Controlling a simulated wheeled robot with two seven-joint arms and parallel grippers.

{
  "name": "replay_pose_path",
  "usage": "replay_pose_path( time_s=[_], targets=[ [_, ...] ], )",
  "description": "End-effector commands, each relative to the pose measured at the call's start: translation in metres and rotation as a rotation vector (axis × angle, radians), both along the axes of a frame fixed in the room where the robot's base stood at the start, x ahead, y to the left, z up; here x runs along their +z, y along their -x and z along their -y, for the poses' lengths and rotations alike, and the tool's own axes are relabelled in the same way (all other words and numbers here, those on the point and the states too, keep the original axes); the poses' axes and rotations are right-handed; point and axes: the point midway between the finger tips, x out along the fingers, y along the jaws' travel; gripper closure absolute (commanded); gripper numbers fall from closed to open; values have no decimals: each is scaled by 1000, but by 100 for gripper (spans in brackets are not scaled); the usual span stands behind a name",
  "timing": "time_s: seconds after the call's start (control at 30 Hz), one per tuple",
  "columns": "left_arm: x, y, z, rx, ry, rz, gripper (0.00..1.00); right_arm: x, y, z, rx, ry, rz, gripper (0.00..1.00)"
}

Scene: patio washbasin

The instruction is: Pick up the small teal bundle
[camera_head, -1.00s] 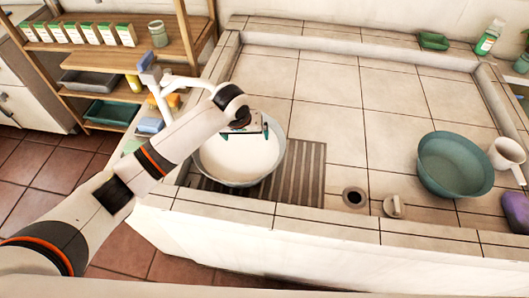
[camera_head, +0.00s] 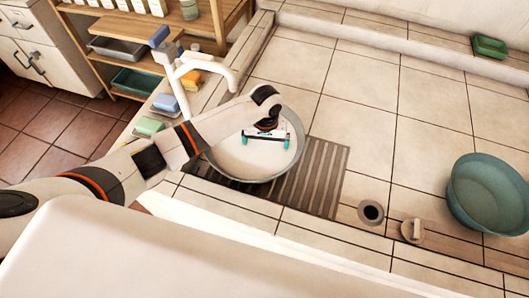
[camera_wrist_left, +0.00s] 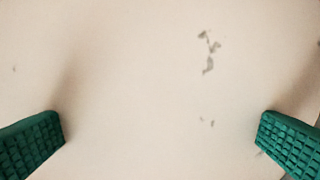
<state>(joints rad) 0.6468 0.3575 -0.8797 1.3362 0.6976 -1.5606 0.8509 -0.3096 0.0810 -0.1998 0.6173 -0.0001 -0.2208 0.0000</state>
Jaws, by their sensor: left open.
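I cannot make out a small teal bundle in either view. My left gripper (camera_head: 266,141) is open over the round white basin (camera_head: 225,158), its teal fingertips spread apart with nothing seen between them. In the left wrist view the two green ridged fingertips (camera_wrist_left: 160,142) stand wide apart at the lower corners. Only a pale surface (camera_wrist_left: 140,70) with a few grey marks shows between and beyond them. Whether the fingertips touch the basin floor I cannot tell. My right gripper is not in view.
A white tap (camera_head: 190,62) rises behind the basin. A dark slatted grid (camera_head: 318,178) lies under and beside it. A drain hole (camera_head: 371,212), a stopper (camera_head: 412,230) and a teal bowl (camera_head: 490,193) are to the right. Sponges (camera_head: 165,103) line the left ledge. The middle tiles are clear.

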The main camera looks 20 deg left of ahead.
Motion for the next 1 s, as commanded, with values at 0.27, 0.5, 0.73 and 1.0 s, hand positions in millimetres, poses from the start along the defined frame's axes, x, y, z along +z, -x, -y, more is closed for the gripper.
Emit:
replay_pose_path(
  time_s=[0.27,0.5,0.73,1.0],
  targets=[
    [-39,1,-6,0,-1,-3,0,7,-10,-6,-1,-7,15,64],
    [-51,0,-6,-2,-1,-1,0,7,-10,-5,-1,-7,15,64],
    [-51,0,-6,-1,-1,-1,16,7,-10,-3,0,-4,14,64],
    [-50,0,-6,-1,0,0,54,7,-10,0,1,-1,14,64]
  ],
)
